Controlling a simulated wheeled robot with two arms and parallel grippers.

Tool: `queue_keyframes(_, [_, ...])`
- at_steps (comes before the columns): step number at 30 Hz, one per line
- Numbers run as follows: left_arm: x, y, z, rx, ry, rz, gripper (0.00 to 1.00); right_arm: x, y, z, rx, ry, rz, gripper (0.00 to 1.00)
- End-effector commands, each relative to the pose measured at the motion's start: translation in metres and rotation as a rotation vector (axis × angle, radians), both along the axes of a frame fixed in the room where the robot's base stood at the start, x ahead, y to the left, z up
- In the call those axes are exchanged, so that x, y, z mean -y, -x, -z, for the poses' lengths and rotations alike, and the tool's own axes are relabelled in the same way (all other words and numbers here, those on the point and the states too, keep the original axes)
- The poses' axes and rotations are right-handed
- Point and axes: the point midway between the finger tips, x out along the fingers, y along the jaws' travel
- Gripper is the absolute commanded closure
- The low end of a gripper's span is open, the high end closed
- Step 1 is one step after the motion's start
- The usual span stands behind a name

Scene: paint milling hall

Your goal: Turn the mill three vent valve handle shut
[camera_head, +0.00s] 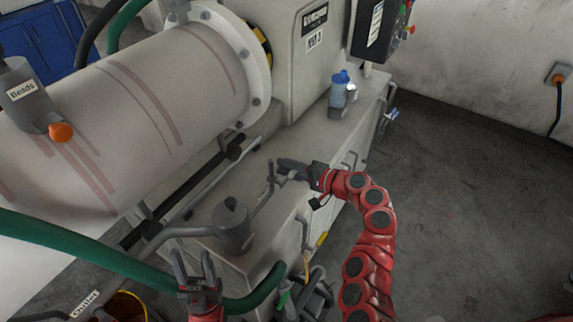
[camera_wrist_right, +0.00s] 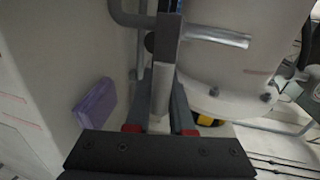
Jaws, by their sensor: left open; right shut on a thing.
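My right gripper (camera_head: 284,167) is shut on a grey handle at the top of a thin pipe (camera_head: 262,203), beside the grey pot (camera_head: 231,228) on the mill's bench. In the right wrist view, a pale grey bar (camera_wrist_right: 162,95) lies between its two dark fingers, with a grey lever (camera_wrist_right: 222,37) sticking out sideways above. The fingers hide much of the handle, and I cannot read how far it is turned. My left gripper (camera_head: 194,270) is open and empty, fingers upward, in front of the pot. The mill's big pale drum (camera_head: 150,110) lies behind.
A blue bottle (camera_head: 338,95) stands on the bench (camera_head: 325,140). A beads hopper (camera_head: 30,98) with an orange knob sits on the drum. A green hose (camera_head: 110,262) runs across the front left. A purple block (camera_wrist_right: 95,100) shows beside the right wrist. The floor at right is clear.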

Motion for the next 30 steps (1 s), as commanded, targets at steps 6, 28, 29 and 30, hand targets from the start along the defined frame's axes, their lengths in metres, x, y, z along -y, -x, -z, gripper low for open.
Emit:
queue_keyframes(6, [0.0, 0.0, 0.0002, 0.0, 0.0, 0.0, 0.5, 0.0008, 0.0001, 0.0041, -0.041, -0.024, 0.001, 1.0])
queue_keyframes(28, [0.0, 0.0, 0.0002, 0.0, 0.0, 0.0, 0.5, 0.0002, 0.0003, 0.0045, -0.049, -0.031, 0.0, 0.49])
queue_keyframes(29, [0.0, 0.0, 0.0002, 0.0, 0.0, 0.0, 0.5, 0.0002, 0.0003, 0.0043, -0.049, -0.03, 0.0, 0.49])
queue_keyframes(30, [0.0, 0.0, 0.0002, 0.0, 0.0, 0.0, 0.5, 0.0002, 0.0003, 0.0043, -0.049, -0.03, 0.0, 0.49])
